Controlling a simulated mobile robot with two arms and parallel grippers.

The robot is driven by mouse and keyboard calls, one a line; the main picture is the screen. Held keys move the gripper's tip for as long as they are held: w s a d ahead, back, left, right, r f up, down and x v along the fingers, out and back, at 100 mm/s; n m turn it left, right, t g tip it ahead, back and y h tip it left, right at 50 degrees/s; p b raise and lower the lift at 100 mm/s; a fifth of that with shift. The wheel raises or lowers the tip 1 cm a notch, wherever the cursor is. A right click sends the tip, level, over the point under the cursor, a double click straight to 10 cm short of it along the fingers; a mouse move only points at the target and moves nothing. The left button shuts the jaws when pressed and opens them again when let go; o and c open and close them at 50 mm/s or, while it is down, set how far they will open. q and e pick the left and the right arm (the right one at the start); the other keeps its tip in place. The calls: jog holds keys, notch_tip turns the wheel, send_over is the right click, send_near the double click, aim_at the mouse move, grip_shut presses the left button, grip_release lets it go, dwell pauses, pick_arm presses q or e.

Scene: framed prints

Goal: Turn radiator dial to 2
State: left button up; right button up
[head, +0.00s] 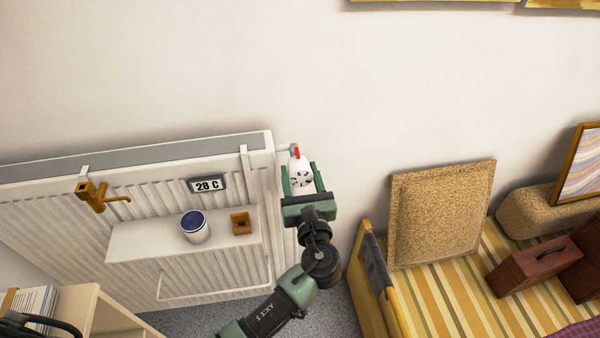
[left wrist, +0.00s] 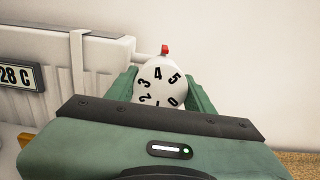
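The white radiator dial (head: 300,174) sits at the upper right end of the white radiator (head: 130,152), with a red pointer (head: 297,152) at its top. In the left wrist view the dial (left wrist: 158,85) shows black numbers, with 4 and 5 nearest the red pointer (left wrist: 165,49). My left gripper (head: 300,180) has one green finger on each side of the dial. The fingers look apart, and I cannot tell whether they touch the dial. The lower part of the dial is hidden behind the gripper body in the wrist view. My right gripper is not in view.
A "28 C" display (head: 207,184) hangs on the radiator. A shelf (head: 130,240) there holds a white cup (head: 195,228) and a small wooden item (head: 241,223). A cork board (head: 440,215) and a striped bed (head: 480,310) stand at right.

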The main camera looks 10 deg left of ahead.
pick_arm(q)
jog(key=c, duration=0.7)
jog(key=shift+f+n+b, duration=0.1)
jog(key=shift+n+b, duration=0.6)
jog(key=shift+n, duration=0.4)
jog(key=shift+n+b, duration=1.3)
jog(key=shift+n, duration=1)
jog(key=o, duration=1.4)
jog(key=shift+c, duration=0.2)
